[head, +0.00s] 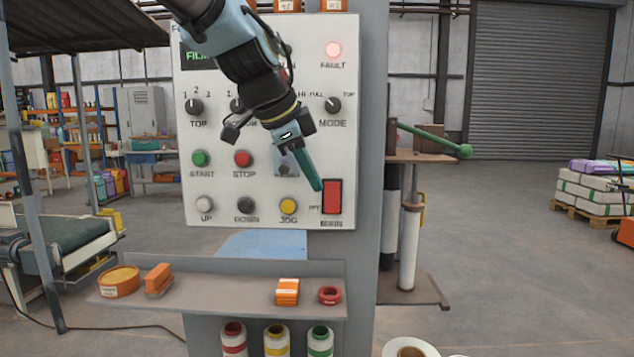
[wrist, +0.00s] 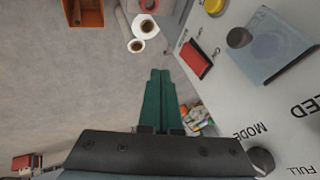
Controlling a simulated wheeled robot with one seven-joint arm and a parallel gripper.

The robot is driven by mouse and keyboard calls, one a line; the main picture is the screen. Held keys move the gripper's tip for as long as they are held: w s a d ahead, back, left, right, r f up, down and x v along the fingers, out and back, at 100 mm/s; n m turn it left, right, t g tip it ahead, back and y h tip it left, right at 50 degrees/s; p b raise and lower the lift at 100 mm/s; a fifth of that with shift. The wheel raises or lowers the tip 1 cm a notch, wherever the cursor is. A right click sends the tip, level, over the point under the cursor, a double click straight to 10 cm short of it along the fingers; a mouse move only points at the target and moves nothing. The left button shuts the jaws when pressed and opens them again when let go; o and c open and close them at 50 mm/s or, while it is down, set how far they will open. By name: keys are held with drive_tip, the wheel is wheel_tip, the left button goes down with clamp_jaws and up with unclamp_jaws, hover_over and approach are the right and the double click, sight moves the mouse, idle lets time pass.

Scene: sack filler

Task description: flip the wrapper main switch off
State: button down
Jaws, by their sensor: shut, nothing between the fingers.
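The wrapper main switch (head: 332,197) is a red rectangular rocker at the lower right of the white control panel (head: 225,215), above the label MAIN. It also shows in the wrist view (wrist: 195,59) as a red block on the panel face. My gripper (head: 318,186) is shut and empty, its green fingers pointing down and right, with the tips just left of the switch in the head view. In the wrist view the closed fingertips (wrist: 160,72) appear apart from the switch, out from the panel. Whether the tips touch anything is not visible in the head view.
Nearby are the yellow JOG button (head: 288,206), the MODE knob (head: 333,105) and a lit red FAULT lamp (head: 333,49). A shelf (head: 225,298) below holds an orange block (head: 287,291) and a red ring (head: 329,295). A green-handled lever (head: 430,138) stands to the right.

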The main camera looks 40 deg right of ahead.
sight(330, 208)
drive_tip(key=w+d+f+p, duration=0.3)
drive_tip(key=w+d+f, duration=0.1)
drive_tip(key=d+f, duration=0.3)
drive_tip(key=shift+f, duration=0.3)
drive_tip(key=t+h+b, duration=0.1)
drive_tip(key=b, duration=0.7)
drive_tip(key=shift+w+f+m+t+h+b, duration=0.1)
drive_tip(key=shift+f+m+t+h+b, duration=0.2)
drive_tip(key=shift+f+t+h+b, duration=0.1)
